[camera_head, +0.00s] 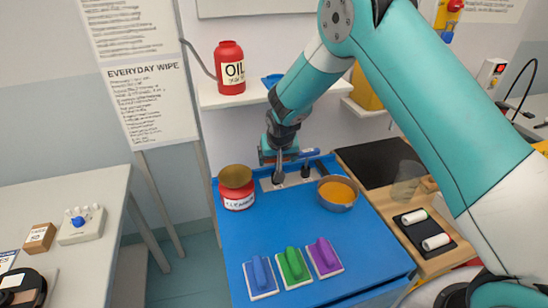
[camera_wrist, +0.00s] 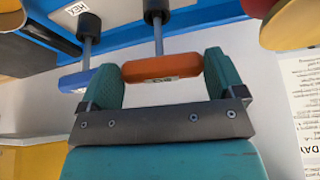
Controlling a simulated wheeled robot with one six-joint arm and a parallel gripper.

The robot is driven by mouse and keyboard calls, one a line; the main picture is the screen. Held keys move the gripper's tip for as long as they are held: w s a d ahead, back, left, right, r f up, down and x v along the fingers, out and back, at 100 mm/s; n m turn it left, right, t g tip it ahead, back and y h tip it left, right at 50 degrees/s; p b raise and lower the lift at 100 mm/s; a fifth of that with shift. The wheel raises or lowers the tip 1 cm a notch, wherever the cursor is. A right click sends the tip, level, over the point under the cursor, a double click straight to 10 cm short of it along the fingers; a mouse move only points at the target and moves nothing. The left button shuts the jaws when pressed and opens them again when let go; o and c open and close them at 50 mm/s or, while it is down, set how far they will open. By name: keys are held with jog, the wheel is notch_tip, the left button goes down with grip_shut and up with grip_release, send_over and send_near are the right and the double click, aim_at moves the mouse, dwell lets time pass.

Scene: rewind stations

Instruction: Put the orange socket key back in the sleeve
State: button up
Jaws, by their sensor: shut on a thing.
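The orange socket key (camera_wrist: 172,68) lies with its handle crosswise between the two teal fingers of my gripper (camera_wrist: 162,76), which are shut on it. Its grey shank runs away from the handle to a dark collar at the top of the wrist view. I cannot tell whether its tip is inside a sleeve or just above it. A blue-handled key (camera_wrist: 76,80) stands beside it, its shank in a similar dark collar near a HEX label.
On the blue worktop (camera_head: 225,235) stand a red CLEANER jar (camera_head: 238,198), a metal bowl (camera_head: 343,206) and blue, green and purple handled pads (camera_head: 293,265). The shelf with a red OIL bottle (camera_head: 230,68) is behind. A wooden surface with white rollers (camera_head: 436,242) is at right.

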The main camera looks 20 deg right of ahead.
jog(key=o, duration=1)
jog(key=shift+o, duration=0.2)
notch_tip(320, 180, up, 7)
jog(key=p, duration=0.4)
jog(key=shift+s, duration=0.1)
dwell(0.6)
